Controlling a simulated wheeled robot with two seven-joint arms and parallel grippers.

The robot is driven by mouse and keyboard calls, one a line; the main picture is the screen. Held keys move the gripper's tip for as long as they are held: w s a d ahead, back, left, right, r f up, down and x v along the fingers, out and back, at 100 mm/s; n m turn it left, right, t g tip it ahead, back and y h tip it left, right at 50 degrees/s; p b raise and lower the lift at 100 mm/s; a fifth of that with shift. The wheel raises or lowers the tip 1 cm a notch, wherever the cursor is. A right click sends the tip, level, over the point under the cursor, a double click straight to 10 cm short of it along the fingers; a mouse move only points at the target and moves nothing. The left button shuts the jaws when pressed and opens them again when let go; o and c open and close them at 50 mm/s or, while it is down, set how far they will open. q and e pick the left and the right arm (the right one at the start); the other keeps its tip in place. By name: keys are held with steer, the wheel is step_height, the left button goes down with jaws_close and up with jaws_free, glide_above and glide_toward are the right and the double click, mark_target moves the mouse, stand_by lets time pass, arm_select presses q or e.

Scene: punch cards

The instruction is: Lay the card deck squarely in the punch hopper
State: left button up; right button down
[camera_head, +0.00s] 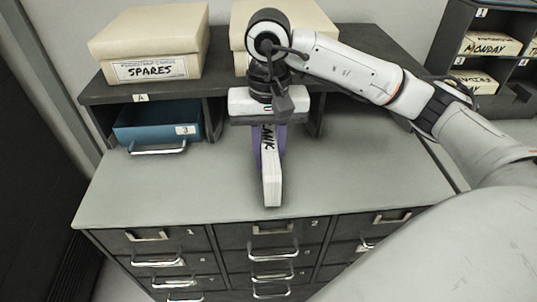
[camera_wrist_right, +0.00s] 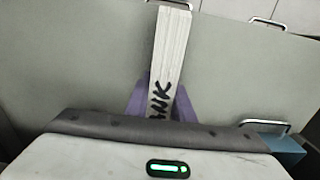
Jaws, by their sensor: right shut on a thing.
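The card deck (camera_head: 271,183) is a long white block with black letters reading "ANK", the rest of the word hidden by my gripper. My right gripper (camera_head: 269,148) is shut on it, with purple fingers on both sides of the deck. In the right wrist view the deck (camera_wrist_right: 172,45) sticks out between the purple fingers (camera_wrist_right: 160,100). Its free end points towards the front edge of the cabinet top. I cannot tell whether it touches the top. I cannot make out a punch hopper in either view. My left gripper is not in view.
The grey cabinet top (camera_head: 370,180) is clear on both sides of the deck. A shelf behind carries a "SPARES" box (camera_head: 150,70) and a second box (camera_head: 310,22). A blue drawer (camera_head: 160,120) stands open at left. Labelled pigeonholes (camera_head: 485,45) are at far right.

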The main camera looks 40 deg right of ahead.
steer(key=shift+f, duration=0.3)
steer(key=shift+f+b, duration=0.25)
steer(key=shift+b, duration=0.05)
steer(key=c, duration=1.5)
jaws_free()
steer(key=shift+c, duration=0.2)
